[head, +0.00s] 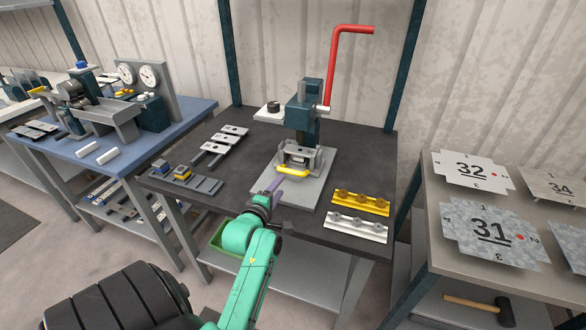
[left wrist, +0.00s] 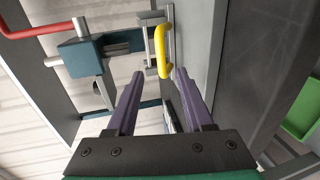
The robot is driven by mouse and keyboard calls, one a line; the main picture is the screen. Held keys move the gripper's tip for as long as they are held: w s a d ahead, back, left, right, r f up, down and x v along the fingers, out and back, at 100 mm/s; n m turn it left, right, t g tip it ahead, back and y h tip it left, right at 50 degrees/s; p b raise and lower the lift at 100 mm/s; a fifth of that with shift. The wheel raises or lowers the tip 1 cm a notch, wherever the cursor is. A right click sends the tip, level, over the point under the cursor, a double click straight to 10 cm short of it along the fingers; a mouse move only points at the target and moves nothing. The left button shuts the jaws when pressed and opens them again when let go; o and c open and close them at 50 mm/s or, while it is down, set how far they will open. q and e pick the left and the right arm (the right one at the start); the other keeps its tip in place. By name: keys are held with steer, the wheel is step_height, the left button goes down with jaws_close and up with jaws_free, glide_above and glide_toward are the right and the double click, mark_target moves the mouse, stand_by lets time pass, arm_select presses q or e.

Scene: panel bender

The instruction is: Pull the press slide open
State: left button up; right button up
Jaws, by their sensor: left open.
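The press (head: 303,125) stands on a grey base plate (head: 308,190) on the dark table. It has a teal column and a long red lever (head: 332,70). The slide (head: 298,153) sits low at its front and carries a yellow handle (head: 293,170). My left gripper (head: 274,186) is just in front and to the left of the handle, its purple fingers apart. In the left wrist view the open fingers (left wrist: 159,73) point toward the yellow handle (left wrist: 160,45), whose near end lies just beyond the gap between the tips. No grip on the handle shows. My right gripper is out of view.
Yellow (head: 361,202) and white (head: 357,227) slotted blocks lie right of the press. Grey brackets (head: 220,146) and a small fixture (head: 181,178) lie left. A green bin (head: 224,240) is below the front edge. A side table (head: 460,215) with numbered plates stands right.

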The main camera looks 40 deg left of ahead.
mark_target(290, 173)
arm_select(q)
steer(key=x, duration=0.4)
steer(key=shift+w+r, duration=0.1)
steer(key=shift+w, duration=0.15)
steer(key=x, duration=0.5)
steer(key=shift+a+f, duration=0.1)
steer(key=shift+f, duration=0.2)
steer(key=shift+x, duration=0.95)
jaws_close()
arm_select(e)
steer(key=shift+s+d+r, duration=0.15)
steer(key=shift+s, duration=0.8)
arm_select(q)
steer(key=shift+f, duration=0.1)
